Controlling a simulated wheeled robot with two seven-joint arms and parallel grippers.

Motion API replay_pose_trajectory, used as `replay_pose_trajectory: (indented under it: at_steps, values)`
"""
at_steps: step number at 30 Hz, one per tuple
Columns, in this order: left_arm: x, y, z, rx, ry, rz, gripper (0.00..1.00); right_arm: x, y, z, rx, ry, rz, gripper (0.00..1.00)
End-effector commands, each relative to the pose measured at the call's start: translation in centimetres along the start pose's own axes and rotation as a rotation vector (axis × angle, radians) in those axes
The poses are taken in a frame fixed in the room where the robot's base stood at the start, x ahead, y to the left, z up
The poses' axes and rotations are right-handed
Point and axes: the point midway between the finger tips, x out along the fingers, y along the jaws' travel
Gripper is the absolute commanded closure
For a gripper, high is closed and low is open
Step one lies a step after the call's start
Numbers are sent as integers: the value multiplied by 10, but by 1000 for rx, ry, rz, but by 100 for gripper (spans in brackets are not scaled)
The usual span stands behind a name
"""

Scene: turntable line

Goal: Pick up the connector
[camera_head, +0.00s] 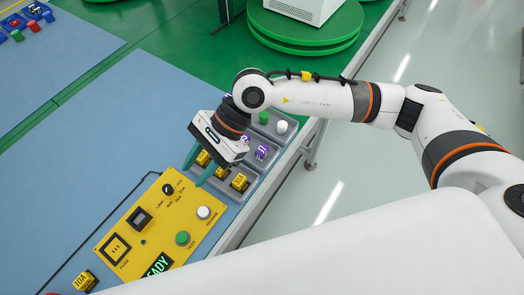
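No piece in view is clearly marked as the connector. A grey tray (262,179) holds small parts: yellow blocks, one at its near end (240,181), purple pieces such as this one (261,151), and a green piece (263,117) beside a white piece (281,127) at its far end. My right gripper (193,177) hangs over the tray's left side. Its two green fingers are apart, pointing down. A yellow block (203,158) shows between or just behind them; I cannot tell whether they touch it. The gripper hides part of the tray. My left gripper is not in view.
A yellow test panel (160,222) with knob, buttons and a lit display lies nearer, left of the tray. A yellow 10A block (85,281) sits at the lower left. Red and blue parts (34,25) lie far left. A green turntable (300,42) stands behind. The blue mat (110,120) is largely clear.

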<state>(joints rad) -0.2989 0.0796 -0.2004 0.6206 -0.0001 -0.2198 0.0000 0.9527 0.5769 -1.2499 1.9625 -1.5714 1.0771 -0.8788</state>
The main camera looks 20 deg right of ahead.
Motion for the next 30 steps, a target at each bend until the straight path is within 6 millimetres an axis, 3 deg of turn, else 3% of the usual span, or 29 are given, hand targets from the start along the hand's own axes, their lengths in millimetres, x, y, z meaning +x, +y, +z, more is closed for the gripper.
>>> replay_pose_trajectory:
  at_steps: [1, 4, 7, 11, 14, 21, 30]
  values:
    - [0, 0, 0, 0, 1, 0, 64, -14, 3, 35, -59, -171, -31, 65]
    - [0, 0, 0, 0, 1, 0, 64, -46, 5, 90, -132, -444, -102, 65]
    - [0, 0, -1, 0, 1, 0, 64, -78, 7, 125, -161, -632, -158, 65]
    - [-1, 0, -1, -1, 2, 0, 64, -100, 6, 146, -170, -752, -198, 65]
    - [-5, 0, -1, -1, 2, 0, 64, -97, 4, 158, -169, -775, -211, 65]
    - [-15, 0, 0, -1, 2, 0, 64, -68, -1, 185, -169, -772, -209, 65]
    - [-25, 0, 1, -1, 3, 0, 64, -49, -4, 203, -170, -770, -209, 65]
